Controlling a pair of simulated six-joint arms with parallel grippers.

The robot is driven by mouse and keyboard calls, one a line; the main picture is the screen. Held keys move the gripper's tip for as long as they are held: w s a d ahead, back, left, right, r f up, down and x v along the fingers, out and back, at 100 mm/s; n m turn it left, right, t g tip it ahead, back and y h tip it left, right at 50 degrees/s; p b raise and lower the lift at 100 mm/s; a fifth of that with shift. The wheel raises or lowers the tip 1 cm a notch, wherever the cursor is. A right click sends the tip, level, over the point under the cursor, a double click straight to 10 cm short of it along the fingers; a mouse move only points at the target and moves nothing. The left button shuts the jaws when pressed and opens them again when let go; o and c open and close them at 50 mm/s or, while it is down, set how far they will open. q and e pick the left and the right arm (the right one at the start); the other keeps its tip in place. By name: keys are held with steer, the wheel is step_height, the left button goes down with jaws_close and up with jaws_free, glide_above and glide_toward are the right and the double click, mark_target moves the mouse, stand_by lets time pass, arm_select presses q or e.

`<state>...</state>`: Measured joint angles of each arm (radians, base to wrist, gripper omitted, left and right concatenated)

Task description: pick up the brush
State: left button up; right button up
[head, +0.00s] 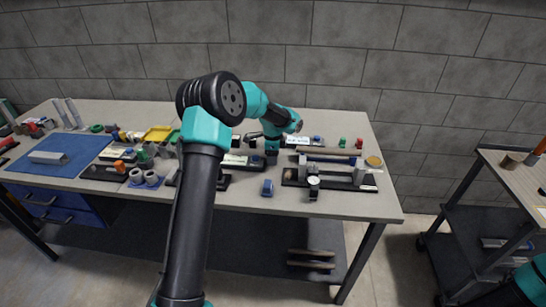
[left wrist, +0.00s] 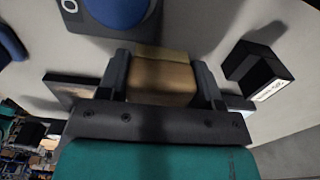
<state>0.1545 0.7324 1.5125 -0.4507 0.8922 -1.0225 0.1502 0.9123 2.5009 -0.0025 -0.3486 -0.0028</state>
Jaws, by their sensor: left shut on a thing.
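My left gripper (head: 271,156) is over the right half of the workbench, pointing down. In the left wrist view, its two dark fingers (left wrist: 162,85) are shut on a tan, wood-coloured block, which I take to be the brush (left wrist: 162,78). Only its near end shows; the rest is hidden. In the head view the held part is too small and covered to make out. A long brown bar (head: 330,151) lies to the right of the gripper; I cannot tell whether it joins the held piece. My right gripper is not in view.
A dark fixture with a dial gauge (head: 313,183) stands right of the gripper. A blue block (head: 268,187) sits near the front edge. A blue mat (head: 60,147) and several small parts fill the left side. A black labelled box (left wrist: 258,75) is close beside the fingers.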

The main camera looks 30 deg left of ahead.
arm_select(q)
steer(key=shift+r, duration=0.1)
steer(key=shift+c, duration=0.4)
step_height(320, 180, up, 10)
steer(key=shift+f, duration=0.1)
stand_by(0.4)
